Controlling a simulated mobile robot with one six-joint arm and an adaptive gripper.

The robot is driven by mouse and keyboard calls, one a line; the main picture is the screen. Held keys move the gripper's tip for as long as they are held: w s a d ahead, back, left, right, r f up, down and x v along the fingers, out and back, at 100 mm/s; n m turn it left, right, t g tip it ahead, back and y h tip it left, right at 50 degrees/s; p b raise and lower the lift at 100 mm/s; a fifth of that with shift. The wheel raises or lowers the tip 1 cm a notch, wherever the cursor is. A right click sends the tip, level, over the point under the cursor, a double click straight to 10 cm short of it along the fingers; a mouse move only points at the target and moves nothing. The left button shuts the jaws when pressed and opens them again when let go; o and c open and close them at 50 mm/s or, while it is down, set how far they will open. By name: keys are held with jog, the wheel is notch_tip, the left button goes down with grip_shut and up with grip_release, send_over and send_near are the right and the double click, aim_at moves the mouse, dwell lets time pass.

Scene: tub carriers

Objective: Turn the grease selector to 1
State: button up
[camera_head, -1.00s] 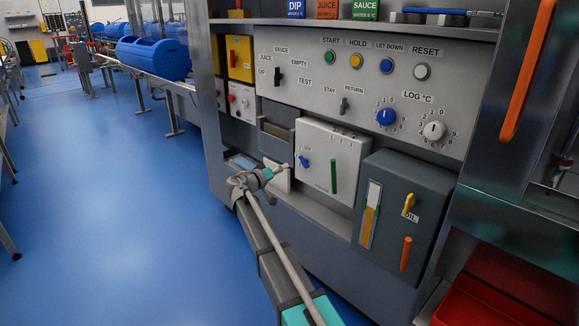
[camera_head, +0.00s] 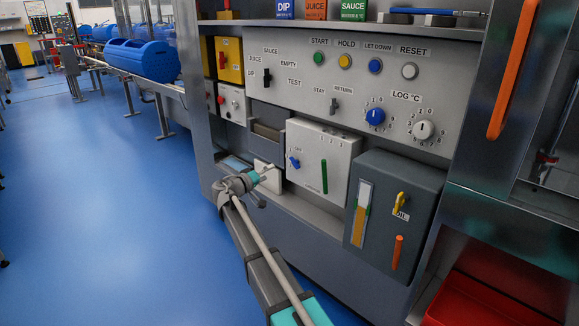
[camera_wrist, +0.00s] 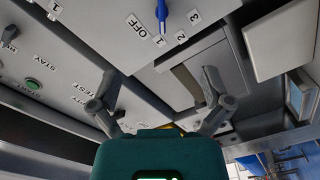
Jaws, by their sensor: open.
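The grease selector looks to be the blue knob (camera_head: 294,162) on the left of a white box (camera_head: 340,150) low in the console; the box's small lettering is unreadable in the head view. In the wrist view, the blue knob (camera_wrist: 162,12) is cut by the top edge, with OFF, 1, 2 and 3 around it. Its visible end points at or close to 1. My gripper (camera_head: 264,184) is left of and slightly below the knob, apart from it. In the wrist view my gripper (camera_wrist: 160,98) has its fingers spread wide, with nothing between them.
A green bar (camera_head: 324,176) is right of the knob on the same box. A dark grey box (camera_head: 397,210) with yellow and orange handles juts out to the right. An open recess (camera_head: 268,133) lies left of the white box. Blue floor is clear at left.

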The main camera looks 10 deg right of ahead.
aim_at(293, 162)
jog(key=n, duration=0.6)
jog(key=s+n, duration=0.1)
jog(key=n, duration=0.5)
jog(key=a+n, duration=0.1)
jog(key=n, duration=0.5)
jog(key=shift+s+f+b, duration=0.25)
jog(key=shift+f+b, duration=0.15)
jog(key=shift+w+d, duration=0.1)
jog(key=shift+x, duration=6.8)
jog(key=c, duration=1)
jog(key=shift+o, duration=0.2)
